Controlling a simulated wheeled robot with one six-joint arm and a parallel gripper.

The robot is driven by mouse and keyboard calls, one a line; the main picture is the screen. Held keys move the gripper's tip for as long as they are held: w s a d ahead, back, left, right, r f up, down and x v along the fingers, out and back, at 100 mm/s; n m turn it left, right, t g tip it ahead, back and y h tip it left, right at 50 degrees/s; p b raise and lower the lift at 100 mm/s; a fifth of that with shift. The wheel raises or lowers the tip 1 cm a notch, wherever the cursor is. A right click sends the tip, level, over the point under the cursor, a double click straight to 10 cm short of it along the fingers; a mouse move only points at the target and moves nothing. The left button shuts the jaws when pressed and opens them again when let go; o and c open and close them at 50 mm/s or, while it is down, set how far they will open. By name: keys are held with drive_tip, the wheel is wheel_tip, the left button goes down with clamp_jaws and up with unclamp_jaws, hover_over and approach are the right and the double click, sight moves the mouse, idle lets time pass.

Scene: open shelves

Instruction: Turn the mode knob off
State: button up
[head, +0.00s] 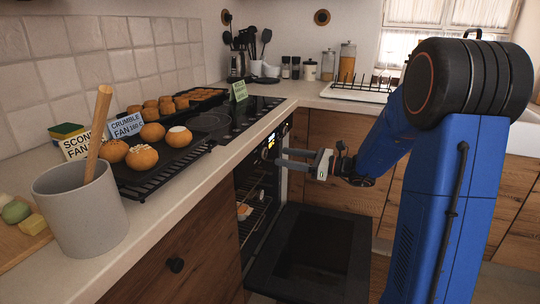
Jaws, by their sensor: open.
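The oven's control panel (278,137) is on the front of the counter, above the open oven, and shows a small lit display. Dark round shapes beside the display look like knobs. They are too small to tell which is the mode knob or where it points. My gripper (281,157) reaches in from the right with its fingers apart and empty. The fingertips are at the lower part of the panel in the picture and cover some of it. I cannot tell whether they touch a knob.
The oven door (312,258) hangs open below my gripper. On the counter are a hob (247,114), trays of buns (158,172), label cards and a grey pot (84,215).

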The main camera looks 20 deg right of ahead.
sight(266, 153)
drive_tip(key=x, duration=0.6)
drive_tip(key=shift+w+a, duration=0.15)
drive_tip(key=shift+a, duration=0.15)
drive_tip(key=c, duration=1.1)
